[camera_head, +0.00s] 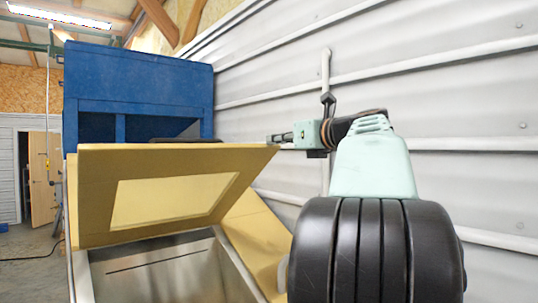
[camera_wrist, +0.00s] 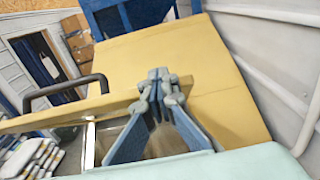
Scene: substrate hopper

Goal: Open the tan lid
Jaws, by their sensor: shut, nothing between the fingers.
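The tan lid (camera_head: 97,191) is raised and tilted over the hopper, its underside with a paler panel facing the head camera. A gap under it shows the bare metal inside of the hopper (camera_head: 165,272). A black handle (camera_wrist: 68,88) stands on the lid, left of the fingers. My gripper (camera_head: 276,138) is at the lid's upper right corner in the head view. In the wrist view my gripper (camera_wrist: 158,82) is shut and empty, overlapping the lid's edge; contact is unclear.
A blue cabinet-like unit (camera_head: 138,80) stands behind the lid. A ribbed grey wall (camera_head: 460,70) with a vertical pipe (camera_head: 326,75) runs close along the right. Open floor (camera_head: 30,265) and a doorway show at far left.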

